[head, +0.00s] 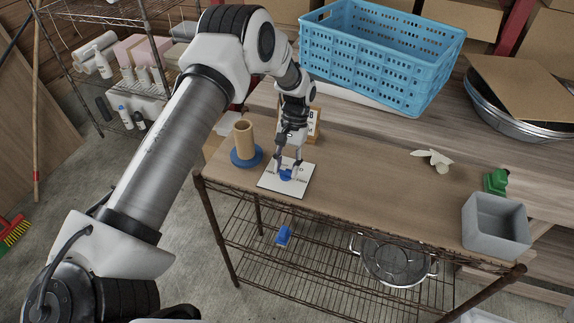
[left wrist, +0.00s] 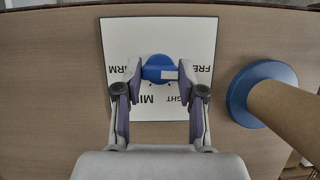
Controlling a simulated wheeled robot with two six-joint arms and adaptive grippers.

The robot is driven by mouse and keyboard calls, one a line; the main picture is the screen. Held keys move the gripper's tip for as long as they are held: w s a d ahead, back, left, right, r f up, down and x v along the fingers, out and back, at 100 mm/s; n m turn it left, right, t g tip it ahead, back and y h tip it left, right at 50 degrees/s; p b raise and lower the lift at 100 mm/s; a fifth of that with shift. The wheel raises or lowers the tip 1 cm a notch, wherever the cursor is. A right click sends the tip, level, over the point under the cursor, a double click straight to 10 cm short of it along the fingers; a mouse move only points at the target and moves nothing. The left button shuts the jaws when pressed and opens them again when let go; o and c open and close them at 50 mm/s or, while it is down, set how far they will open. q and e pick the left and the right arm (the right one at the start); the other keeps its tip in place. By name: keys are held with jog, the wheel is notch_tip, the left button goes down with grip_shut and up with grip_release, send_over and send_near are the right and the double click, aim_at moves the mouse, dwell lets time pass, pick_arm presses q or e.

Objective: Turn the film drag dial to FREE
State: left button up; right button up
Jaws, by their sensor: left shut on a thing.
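The film drag dial is a blue knob (head: 286,175) on a white card (head: 299,193) lying on the wooden top. In the left wrist view the knob (left wrist: 155,66) has a raised bar with a white mark at its right end, on the side of the FREE label. The card (left wrist: 120,35) also bears LIGHT, MID and FIRM labels, partly hidden by my fingers. My left gripper (head: 288,165) points down at the dial; in the left wrist view its fingers (left wrist: 161,73) are shut on the bar from both ends. My right gripper is not in view.
A cardboard tube (head: 245,138) on a blue disc (head: 246,162) stands close beside the card. A blue crate (head: 380,58) is behind. A grey bin (head: 494,228), a green object (head: 496,181) and a pale object (head: 436,160) lie to the right. The top between is clear.

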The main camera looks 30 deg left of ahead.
pick_arm(q)
jog(key=shift+n, duration=0.3)
jog(key=o, duration=1.1)
jog(key=shift+o, duration=0.2)
jog(key=v, duration=1.2)
jog(key=shift+a, duration=0.2)
jog(key=shift+s, duration=0.15)
